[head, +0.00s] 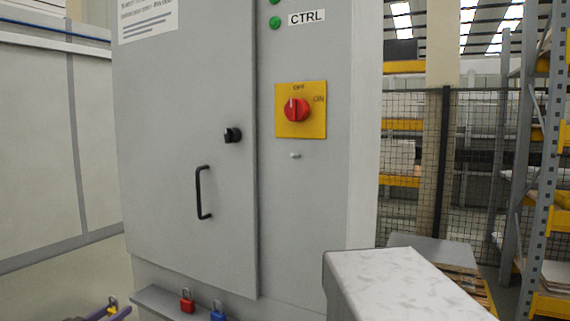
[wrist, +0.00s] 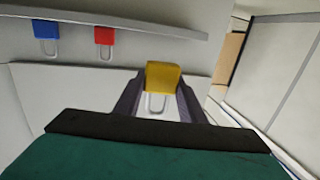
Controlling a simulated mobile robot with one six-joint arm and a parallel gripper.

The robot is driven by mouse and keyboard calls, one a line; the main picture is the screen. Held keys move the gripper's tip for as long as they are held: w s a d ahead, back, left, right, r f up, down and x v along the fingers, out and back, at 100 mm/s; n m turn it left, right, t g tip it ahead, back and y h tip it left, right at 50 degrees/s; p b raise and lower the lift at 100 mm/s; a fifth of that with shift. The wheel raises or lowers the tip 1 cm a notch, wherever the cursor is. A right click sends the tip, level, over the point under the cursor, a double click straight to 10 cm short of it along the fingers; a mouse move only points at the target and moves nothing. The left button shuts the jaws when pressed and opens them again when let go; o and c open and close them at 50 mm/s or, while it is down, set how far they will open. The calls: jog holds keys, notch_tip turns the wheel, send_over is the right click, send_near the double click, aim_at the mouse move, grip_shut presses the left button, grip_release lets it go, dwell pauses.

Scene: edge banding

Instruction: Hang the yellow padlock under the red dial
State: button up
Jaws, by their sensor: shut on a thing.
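My gripper (wrist: 163,88) is shut on the yellow padlock (wrist: 163,76), with one finger on each side of its body. The padlock's shackle points toward the bottom of the wrist view. In the head view, my gripper and the small yellow padlock (head: 112,309) show at the bottom left, partly cut off, with the shackle up. The red dial (head: 297,110) sits on a yellow plate (head: 315,127) marked OFF and ON on the grey cabinet, well above and right of my gripper. A small pale peg (head: 295,155) sticks out below the plate.
A red padlock (head: 187,305) and a blue padlock (head: 217,316) are at the cabinet's low ledge (head: 158,303), right of my gripper. The cabinet door has a black handle (head: 203,192) and a black knob (head: 233,135). A pale marbled block (head: 390,285) stands at the lower right.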

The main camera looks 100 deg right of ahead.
jog(key=w+a+r+n+t+p, duration=0.25)
jog(key=w+a+r+p, duration=0.3)
jog(key=w+a, duration=0.35)
jog(key=w+a+r+n+t+h+p, duration=0.15)
jog(key=w+a+r+t+p, duration=0.25)
jog(key=w+a+p, duration=0.5)
jog(key=w+a+r+n+t+y+p, duration=0.1)
jog(key=w+a+r+n+t+p, duration=0.15)
jog(key=w+a+r+p, duration=0.6)
jog(key=w+a+r+n+t+y+p, duration=0.1)
jog(key=a+p, duration=0.4)
jog(key=a, duration=0.7)
jog(key=w+a+r+n+t+y+p, duration=0.1)
jog(key=a+r+t+p, duration=0.3)
jog(key=a, duration=0.9)
jog(key=w+a+r+n+t+y+p, duration=0.1)
jog(key=w+a+r+n+t+p, duration=0.1)
jog(key=a, duration=1.1)
notch_tip(320, 180, up, 2)
jog(key=n+t+p, duration=0.1)
jog(key=p, duration=0.2)
jog(key=shift+a+r+p, duration=0.2)
jog(key=shift+p, duration=0.2)
jog(key=shift+n, duration=0.25)
